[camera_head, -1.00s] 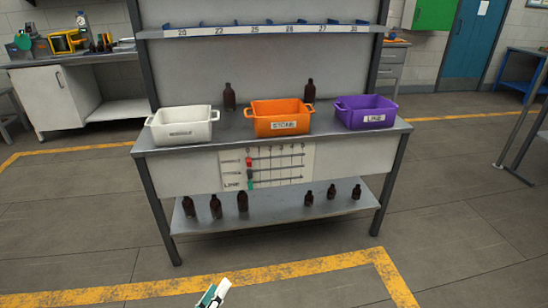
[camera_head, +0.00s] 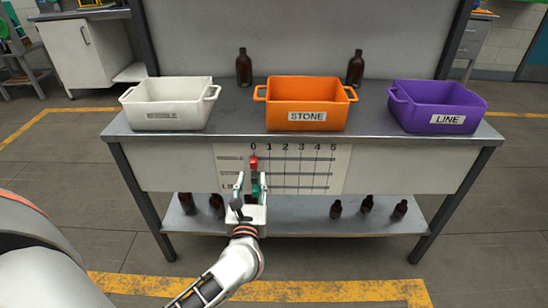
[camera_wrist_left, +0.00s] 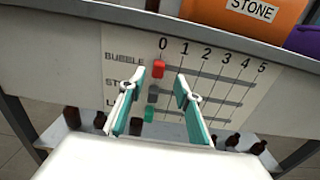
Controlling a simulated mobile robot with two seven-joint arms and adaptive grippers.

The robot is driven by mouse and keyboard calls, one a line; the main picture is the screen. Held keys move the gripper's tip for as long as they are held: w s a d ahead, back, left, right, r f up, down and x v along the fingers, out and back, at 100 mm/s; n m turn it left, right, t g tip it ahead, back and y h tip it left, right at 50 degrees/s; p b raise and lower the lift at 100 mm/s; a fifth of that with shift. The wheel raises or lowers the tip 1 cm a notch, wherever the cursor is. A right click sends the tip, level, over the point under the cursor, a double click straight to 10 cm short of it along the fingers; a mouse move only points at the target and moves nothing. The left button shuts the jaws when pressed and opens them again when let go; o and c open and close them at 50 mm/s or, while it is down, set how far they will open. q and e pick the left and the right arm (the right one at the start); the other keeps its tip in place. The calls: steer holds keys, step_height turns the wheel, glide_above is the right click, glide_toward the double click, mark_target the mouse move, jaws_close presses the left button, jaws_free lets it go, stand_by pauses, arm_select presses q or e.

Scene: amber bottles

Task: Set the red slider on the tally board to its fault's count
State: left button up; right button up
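The white tally board (camera_head: 325,170) hangs on the bench front, with columns 0 to 5 and rows BUBBLE, STONE and LINE in the left wrist view. The red slider (camera_head: 253,162) stands at 0 in the top row, BUBBLE; it also shows in the left wrist view (camera_wrist_left: 158,69). Below it, also at 0, are a dark grey slider (camera_wrist_left: 153,94) and a green slider (camera_wrist_left: 149,114). My left gripper (camera_head: 251,180) is open and empty before the board, its fingertips just below the red slider in the picture. Contact cannot be told. My right gripper is out of view.
On the bench top stand a white bin (camera_head: 172,120), an orange STONE bin (camera_head: 285,117) and a purple LINE bin (camera_head: 420,122). Two amber bottles stand behind them, one here (camera_head: 244,68). Several bottles stand on the lower shelf (camera_head: 300,208), below the board.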

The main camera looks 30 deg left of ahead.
mark_target(253, 164)
arm_select(q)
steer(key=shift+b+x, duration=0.3)
steer(key=shift+x, duration=3.55)
steer(key=shift+a+r, duration=0.1)
jaws_close()
